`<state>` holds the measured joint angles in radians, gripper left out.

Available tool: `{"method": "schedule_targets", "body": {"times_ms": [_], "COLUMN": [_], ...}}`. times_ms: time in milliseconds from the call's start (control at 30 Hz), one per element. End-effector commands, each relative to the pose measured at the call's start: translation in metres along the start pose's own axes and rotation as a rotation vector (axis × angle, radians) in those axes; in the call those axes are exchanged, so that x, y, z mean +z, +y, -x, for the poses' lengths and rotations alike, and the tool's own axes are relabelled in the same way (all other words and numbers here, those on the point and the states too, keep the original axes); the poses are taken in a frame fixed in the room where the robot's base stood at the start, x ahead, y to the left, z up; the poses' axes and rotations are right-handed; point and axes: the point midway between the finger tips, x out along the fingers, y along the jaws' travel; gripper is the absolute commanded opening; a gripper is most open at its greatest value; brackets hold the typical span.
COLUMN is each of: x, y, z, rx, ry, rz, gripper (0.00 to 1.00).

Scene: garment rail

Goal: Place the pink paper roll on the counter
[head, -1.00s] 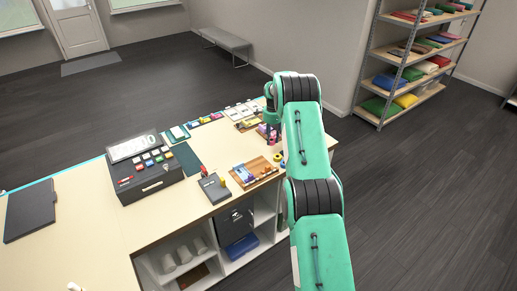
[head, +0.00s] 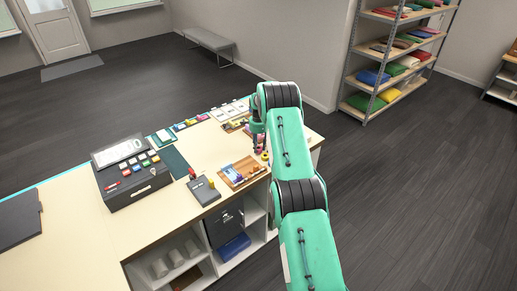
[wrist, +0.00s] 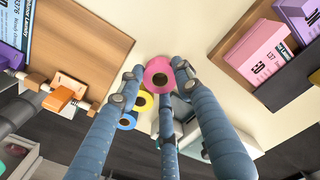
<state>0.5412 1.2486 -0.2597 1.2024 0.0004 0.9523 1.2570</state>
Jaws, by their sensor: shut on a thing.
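In the wrist view the pink paper roll (wrist: 158,75) sits between the fingertips of my gripper (wrist: 160,82), with its open core facing the camera. The fingers are closed in around the roll. In the head view my gripper (head: 259,140) is over the far right part of the counter (head: 75,235), partly hidden by my arm. The pink roll is too small there to make out surely. I cannot tell whether the roll touches the counter.
A yellow roll (wrist: 143,101) and a blue roll (wrist: 127,120) are close beside my fingers. Wooden trays with small goods flank them; one (head: 241,172) shows in the head view. A cash register (head: 130,172) stands farther left. The counter's front left is largely clear.

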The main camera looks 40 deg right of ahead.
Motion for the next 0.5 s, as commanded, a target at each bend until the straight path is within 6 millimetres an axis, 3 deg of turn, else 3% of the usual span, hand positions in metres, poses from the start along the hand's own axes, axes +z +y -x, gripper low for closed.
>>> {"method": "schedule_targets", "body": {"times_ms": [167,500], "x": [-0.0002,-0.0002], "y": [-0.0008,-0.0006], "z": [-0.0118,-0.014], "rx": [-0.002,-0.002], "ry": [0.001,0.001], "rz": [0.0,0.0], "gripper": [0.15,0.15]}}
